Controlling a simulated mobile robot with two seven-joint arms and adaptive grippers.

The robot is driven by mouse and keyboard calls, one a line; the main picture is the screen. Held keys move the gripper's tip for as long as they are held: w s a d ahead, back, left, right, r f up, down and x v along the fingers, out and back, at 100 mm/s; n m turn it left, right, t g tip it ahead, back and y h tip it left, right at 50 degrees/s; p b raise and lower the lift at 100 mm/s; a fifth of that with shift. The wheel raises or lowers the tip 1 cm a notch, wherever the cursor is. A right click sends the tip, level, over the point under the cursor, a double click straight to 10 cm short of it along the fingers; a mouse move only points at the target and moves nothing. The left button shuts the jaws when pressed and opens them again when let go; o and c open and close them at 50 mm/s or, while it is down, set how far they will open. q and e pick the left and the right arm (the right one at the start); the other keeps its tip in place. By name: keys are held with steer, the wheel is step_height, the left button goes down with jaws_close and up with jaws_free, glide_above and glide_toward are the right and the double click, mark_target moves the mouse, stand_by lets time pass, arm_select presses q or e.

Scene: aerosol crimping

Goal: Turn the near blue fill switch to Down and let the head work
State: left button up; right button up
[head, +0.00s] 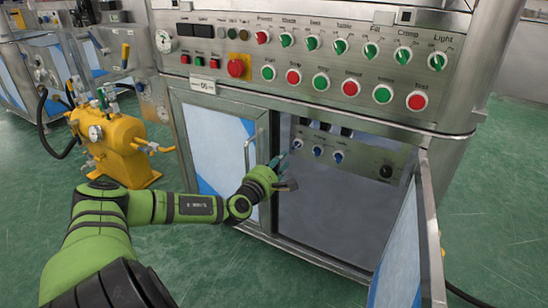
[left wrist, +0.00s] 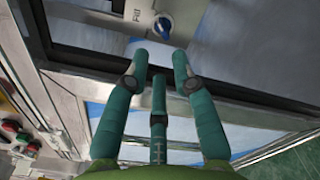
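Three blue switches sit in a row on a grey panel (head: 357,171) inside the open cabinet: a left one (head: 297,143), a middle one (head: 318,152) and a right one (head: 338,158). In the left wrist view one blue switch (left wrist: 163,26) shows beside a "Fill" label (left wrist: 136,16). My left gripper (head: 281,160) is at the cabinet opening, just below and left of the left switch. In the left wrist view its teal fingers (left wrist: 159,62) are spread with nothing between them. The switch lies beyond the fingertips, apparently apart from them. My right gripper is out of view.
The machine's upper panel (head: 310,62) carries several knobs and buttons, with a red button (head: 236,68) at its left. The right cabinet door (head: 402,258) stands open; the left door (head: 213,148) is shut. A yellow tank (head: 117,145) stands at the left.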

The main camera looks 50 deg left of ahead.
arm_select(q)
steer(key=v, duration=0.3)
steer(key=shift+s+d, duration=0.1)
steer(key=shift+s, duration=0.1)
stand_by(0.4)
